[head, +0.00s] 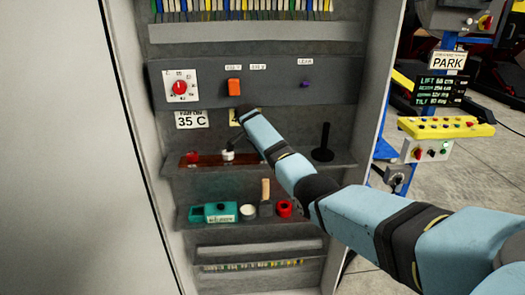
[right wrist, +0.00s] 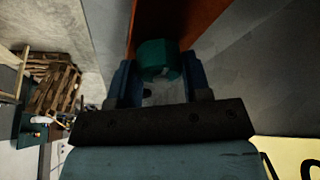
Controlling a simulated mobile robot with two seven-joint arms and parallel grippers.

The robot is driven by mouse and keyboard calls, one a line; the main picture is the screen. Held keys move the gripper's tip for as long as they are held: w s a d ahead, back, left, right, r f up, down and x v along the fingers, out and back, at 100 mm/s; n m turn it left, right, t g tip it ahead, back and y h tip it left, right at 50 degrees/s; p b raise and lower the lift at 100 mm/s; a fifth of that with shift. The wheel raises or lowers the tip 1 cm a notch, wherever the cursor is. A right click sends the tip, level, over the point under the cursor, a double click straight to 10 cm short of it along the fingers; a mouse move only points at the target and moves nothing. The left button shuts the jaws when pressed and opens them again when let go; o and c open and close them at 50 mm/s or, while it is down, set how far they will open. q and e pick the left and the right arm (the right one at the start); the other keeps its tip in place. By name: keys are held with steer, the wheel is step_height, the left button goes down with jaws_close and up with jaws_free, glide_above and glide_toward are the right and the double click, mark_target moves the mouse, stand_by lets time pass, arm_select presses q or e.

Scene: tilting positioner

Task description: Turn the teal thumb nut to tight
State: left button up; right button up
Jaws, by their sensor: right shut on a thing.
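The teal thumb nut (right wrist: 158,58) shows in the right wrist view, in front of a brown-orange board (right wrist: 205,22). My right gripper (right wrist: 160,74) has one finger on each side of the nut and is shut on it. In the head view my right arm reaches in from the right to the cabinet's middle shelf. There the arm's end hides most of the gripper, and I cannot make out the nut. The reddish-brown board (head: 190,161) lies along that shelf. Any tight mark is not readable. My left gripper is in neither view.
The cabinet panel (head: 205,84) carries a red dial (head: 180,86) and an orange switch (head: 234,87). A black upright handle (head: 323,142) stands right of my arm. The lower shelf holds a teal box (head: 213,212), a white cup (head: 248,211) and a red ring (head: 284,208).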

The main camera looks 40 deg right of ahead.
steer(key=shift+r, duration=0.15)
stand_by(0.3)
steer(key=o, duration=0.9)
steer(key=shift+a+r+b, duration=0.2)
steer(key=shift+r+b, duration=0.1)
steer(key=shift+b, duration=0.1)
steer(key=shift+w+a+r+b, duration=0.15)
steer(key=shift+a+r+b, duration=0.5)
steer(key=shift+a+r, duration=0.3)
steer(key=a, duration=0.3)
steer(key=a+b, duration=0.1)
steer(key=a, duration=0.2)
steer(key=a+b, duration=0.1)
steer(key=a, duration=0.2)
steer(key=shift+w+a, duration=0.1)
steer(key=shift+w, duration=0.3)
steer(key=shift+a+r, duration=0.1)
steer(key=shift+a, duration=0.7)
